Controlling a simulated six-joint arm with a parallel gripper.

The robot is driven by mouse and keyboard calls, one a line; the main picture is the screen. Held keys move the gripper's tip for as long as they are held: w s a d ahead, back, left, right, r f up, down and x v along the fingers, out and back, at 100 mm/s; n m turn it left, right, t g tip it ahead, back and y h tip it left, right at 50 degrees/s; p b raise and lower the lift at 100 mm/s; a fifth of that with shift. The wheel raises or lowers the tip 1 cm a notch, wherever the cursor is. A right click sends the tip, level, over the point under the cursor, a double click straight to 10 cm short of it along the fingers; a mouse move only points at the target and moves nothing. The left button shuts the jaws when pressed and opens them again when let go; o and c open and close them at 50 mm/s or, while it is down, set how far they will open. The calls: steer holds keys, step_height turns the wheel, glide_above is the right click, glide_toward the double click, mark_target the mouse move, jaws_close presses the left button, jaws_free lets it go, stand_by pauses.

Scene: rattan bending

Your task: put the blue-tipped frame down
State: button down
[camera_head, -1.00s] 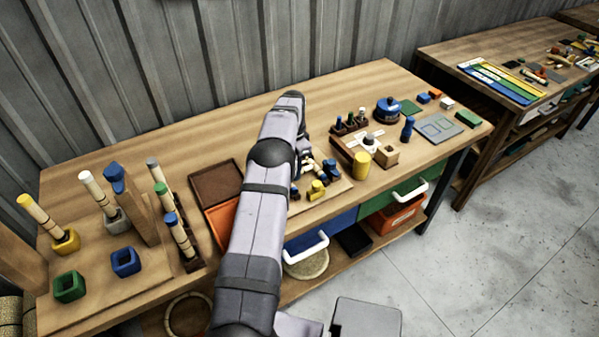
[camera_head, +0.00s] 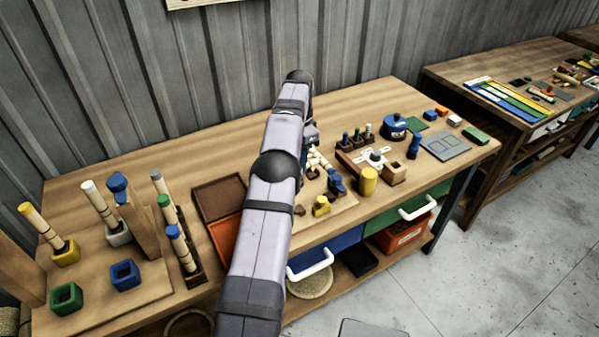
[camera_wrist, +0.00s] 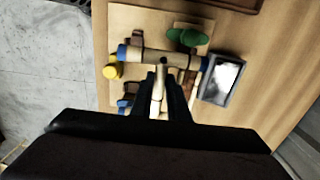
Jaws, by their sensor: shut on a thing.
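The blue-tipped frame (camera_wrist: 150,56) is made of pale rattan rods with dark bindings. In the wrist view a crossbar runs sideways with a blue tip (camera_wrist: 122,53) at its left end. My gripper (camera_wrist: 160,88) is shut on the pale rod that runs down from this crossbar. A second blue end (camera_wrist: 124,104) shows lower left, partly hidden by my gripper. In the head view pale rods (camera_head: 317,160) and blue ends (camera_head: 337,184) show just right of my arm, which hides the fingers. I cannot tell whether the frame touches the board below.
A yellow piece (camera_wrist: 112,71), a green piece (camera_wrist: 186,37) and a grey-framed shiny block (camera_wrist: 222,78) lie close around the frame. A yellow cylinder (camera_head: 368,181) and a rack of small tools (camera_head: 355,138) stand to the right. A brown tray (camera_head: 219,194) is left of my arm.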

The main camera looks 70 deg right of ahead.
steer(key=shift+r, duration=0.4)
